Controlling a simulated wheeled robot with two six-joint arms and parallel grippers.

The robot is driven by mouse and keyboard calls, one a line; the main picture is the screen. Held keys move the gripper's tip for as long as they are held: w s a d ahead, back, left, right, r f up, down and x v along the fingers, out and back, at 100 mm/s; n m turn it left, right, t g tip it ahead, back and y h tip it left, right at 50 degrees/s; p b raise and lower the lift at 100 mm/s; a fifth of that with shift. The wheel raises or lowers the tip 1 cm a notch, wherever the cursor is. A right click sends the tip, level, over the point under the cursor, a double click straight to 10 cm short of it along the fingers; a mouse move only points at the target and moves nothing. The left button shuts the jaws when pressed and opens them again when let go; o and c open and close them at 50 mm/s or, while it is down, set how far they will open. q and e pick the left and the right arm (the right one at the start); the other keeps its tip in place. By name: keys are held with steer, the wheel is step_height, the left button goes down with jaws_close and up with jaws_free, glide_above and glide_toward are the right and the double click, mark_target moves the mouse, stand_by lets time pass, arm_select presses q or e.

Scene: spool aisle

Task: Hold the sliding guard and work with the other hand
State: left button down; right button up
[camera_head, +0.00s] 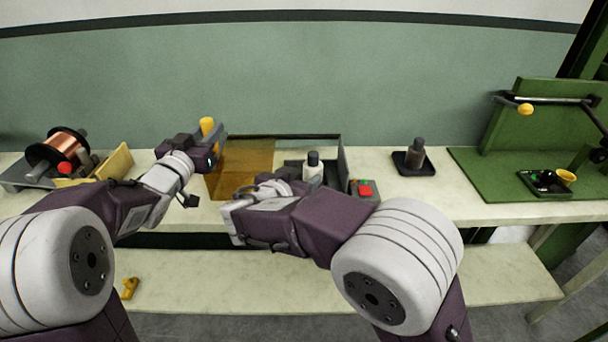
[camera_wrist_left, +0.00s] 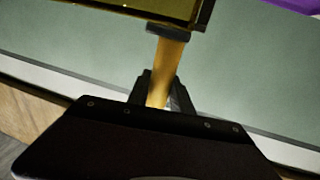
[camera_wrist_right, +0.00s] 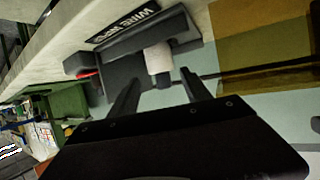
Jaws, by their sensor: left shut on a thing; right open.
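The amber see-through sliding guard (camera_head: 240,168) stands at the left of the station on the bench. Its edge also shows in the left wrist view (camera_wrist_left: 165,8). My left gripper (camera_wrist_left: 161,92) is shut on the guard's yellow handle (camera_wrist_left: 170,65); the handle's top shows in the head view (camera_head: 207,124). A white bottle-like piece with a dark cap (camera_head: 313,172) stands in the station beside the guard. My right gripper (camera_wrist_right: 158,90) is open and empty close to this piece (camera_wrist_right: 158,62), apart from it. In the head view its fingertips are hidden by my own arm.
A control box with a red button (camera_head: 365,189) sits right of the station. Further right are a dark holder with a grey piece (camera_head: 415,158) and a green stand with a small tray (camera_head: 547,184). A copper spool (camera_head: 66,143) and yellow bin (camera_head: 108,166) are at left.

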arm_select(q)
steer(key=shift+r, duration=0.2)
arm_select(e)
step_height(320, 180, up, 4)
stand_by(0.4)
steer(key=s, duration=1.8)
